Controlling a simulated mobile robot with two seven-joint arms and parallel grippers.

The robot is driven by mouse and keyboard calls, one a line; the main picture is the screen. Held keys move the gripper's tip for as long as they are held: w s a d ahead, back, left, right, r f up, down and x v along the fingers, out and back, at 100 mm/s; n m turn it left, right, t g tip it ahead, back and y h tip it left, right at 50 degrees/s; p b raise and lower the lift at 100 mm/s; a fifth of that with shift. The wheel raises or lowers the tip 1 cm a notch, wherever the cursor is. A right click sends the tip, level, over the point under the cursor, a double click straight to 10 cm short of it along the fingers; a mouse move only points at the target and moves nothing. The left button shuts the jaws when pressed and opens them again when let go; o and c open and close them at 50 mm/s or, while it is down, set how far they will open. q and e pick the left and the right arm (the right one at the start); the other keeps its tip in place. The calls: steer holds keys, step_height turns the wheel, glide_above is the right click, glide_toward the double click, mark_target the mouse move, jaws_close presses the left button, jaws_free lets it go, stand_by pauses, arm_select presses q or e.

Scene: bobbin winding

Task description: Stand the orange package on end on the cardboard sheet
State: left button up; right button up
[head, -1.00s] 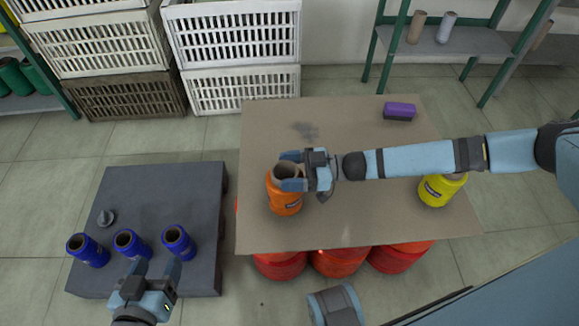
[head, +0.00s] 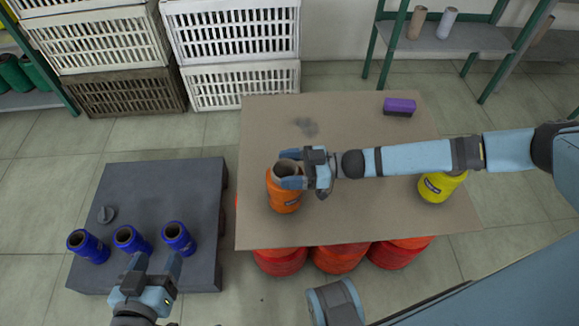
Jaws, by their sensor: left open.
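The orange package (head: 284,198) stands upright on end on the cardboard sheet (head: 360,215), near its left edge, with the open end of its core facing up. My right gripper (head: 290,169) is at the top of the package, one finger on the far side of the core and one on the near side. I cannot tell whether the fingers press on it. My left gripper (head: 155,264) is open and empty, over the front of the dark pallet, just below the blue packages.
A yellow package (head: 437,187) lies under my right arm on the sheet. Red packages (head: 338,260) are beneath the sheet.

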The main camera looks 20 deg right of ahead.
steer(key=o, duration=0.5)
steer(key=shift+c, duration=0.2)
steer(key=shift+f, duration=0.1)
steer(key=shift+p+v, duration=0.3)
steer(key=shift+v, duration=0.55)
arm_select(q)
steer(key=shift+s+a+r+g+p, duration=0.15)
steer(key=shift+s+a+g+p, duration=0.15)
steer(key=shift+p, duration=0.55)
arm_select(e)
steer(key=v, duration=1.2)
steer(key=shift+s, duration=0.1)
